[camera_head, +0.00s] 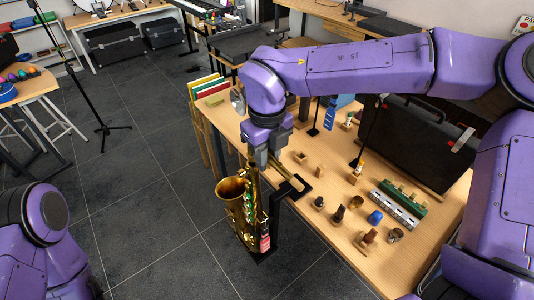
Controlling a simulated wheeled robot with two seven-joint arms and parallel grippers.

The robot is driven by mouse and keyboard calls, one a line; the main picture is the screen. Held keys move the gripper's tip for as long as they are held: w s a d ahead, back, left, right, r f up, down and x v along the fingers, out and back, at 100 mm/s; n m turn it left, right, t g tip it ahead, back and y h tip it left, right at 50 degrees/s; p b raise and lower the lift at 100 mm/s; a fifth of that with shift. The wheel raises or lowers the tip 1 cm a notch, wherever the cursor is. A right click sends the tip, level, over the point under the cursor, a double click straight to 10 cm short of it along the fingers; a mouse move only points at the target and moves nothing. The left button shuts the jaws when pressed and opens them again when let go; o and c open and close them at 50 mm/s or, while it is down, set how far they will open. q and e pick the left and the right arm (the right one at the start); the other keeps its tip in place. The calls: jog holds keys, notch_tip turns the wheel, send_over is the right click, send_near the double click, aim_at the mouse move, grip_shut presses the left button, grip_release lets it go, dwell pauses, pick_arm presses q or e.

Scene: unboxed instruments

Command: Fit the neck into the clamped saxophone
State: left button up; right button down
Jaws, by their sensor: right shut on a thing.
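The brass saxophone (243,210) stands upright at the table's near left edge, held at a dark clamp stand, with its bell opening to the left. My right gripper (262,162) points down right over the top of the saxophone. It is shut on the neck, which is mostly hidden by the fingers. I cannot tell whether the neck touches the saxophone's body. Part of my left arm shows at the lower left, but its gripper is out of view.
The wooden table (315,215) carries several small parts, a green-and-white rack (398,204) and a large black case (420,140) to the right. Coloured folders (208,86) stand at its left end. Dark tiled floor (140,200) is open on the left.

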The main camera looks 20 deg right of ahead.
dwell(0.4)
jog(key=shift+f, duration=0.4)
jog(key=shift+f, duration=0.1)
jog(key=shift+f, duration=0.2)
dwell(0.3)
dwell(0.5)
jog(key=shift+s+f+b, duration=0.1)
jog(key=shift+f+b, duration=0.4)
jog(key=shift+f, duration=0.4)
dwell(0.9)
